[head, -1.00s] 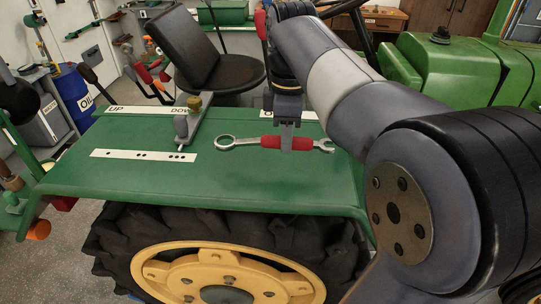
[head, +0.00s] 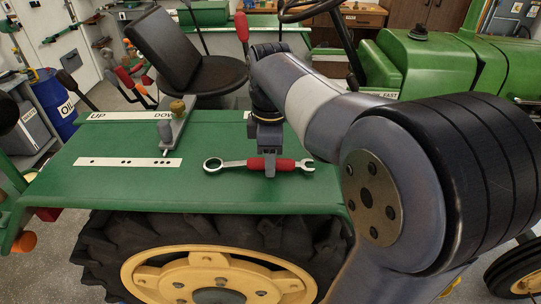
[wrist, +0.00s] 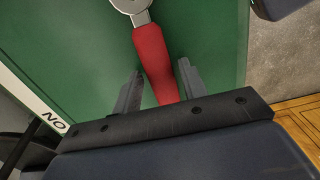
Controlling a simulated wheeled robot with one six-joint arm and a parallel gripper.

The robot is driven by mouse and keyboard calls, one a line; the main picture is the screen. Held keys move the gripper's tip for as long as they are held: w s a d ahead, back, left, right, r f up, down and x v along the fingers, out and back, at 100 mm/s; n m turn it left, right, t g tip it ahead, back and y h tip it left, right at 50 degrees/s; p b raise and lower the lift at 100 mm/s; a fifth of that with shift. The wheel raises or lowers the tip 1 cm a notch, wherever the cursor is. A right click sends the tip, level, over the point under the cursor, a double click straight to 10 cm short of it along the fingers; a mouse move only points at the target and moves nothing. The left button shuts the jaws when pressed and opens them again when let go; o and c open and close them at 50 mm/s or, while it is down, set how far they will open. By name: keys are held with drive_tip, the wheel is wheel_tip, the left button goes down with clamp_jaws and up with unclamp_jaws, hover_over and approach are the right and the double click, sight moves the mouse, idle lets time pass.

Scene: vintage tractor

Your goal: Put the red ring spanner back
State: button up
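The red ring spanner (head: 258,165) has a red grip and bright metal ends. It appears to lie flat on the green fender (head: 210,190), ring end left and open end right. My gripper (head: 269,172) points down over the middle of the red grip. In the wrist view the red grip (wrist: 153,65) runs between the two fingers of my gripper (wrist: 160,78). Narrow green gaps show on both sides, so the fingers look open around it. The far part of the ring end is cut off at the top of the wrist view.
A lever with a brass knob (head: 175,122) stands left of the spanner, beside a white slotted strip (head: 127,162). The black seat (head: 205,75) is behind. The big rear tyre (head: 120,255) is below the fender. The green bonnet (head: 415,62) is at right.

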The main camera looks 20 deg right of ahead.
drive_tip(key=shift+o, duration=0.7)
drive_tip(key=shift+f+b, duration=0.2)
drive_tip(key=shift+b, duration=0.35)
wheel_tip(320, 180, up, 11)
drive_tip(key=shift+s, duration=0.25)
drive_tip(key=shift+f, duration=0.1)
drive_tip(key=f, duration=0.7)
drive_tip(key=f+p, duration=0.1)
drive_tip(key=f, duration=0.2)
drive_tip(key=shift+w+f, duration=0.25)
drive_tip(key=shift+r+b, duration=0.4)
drive_tip(key=shift+r, duration=0.9)
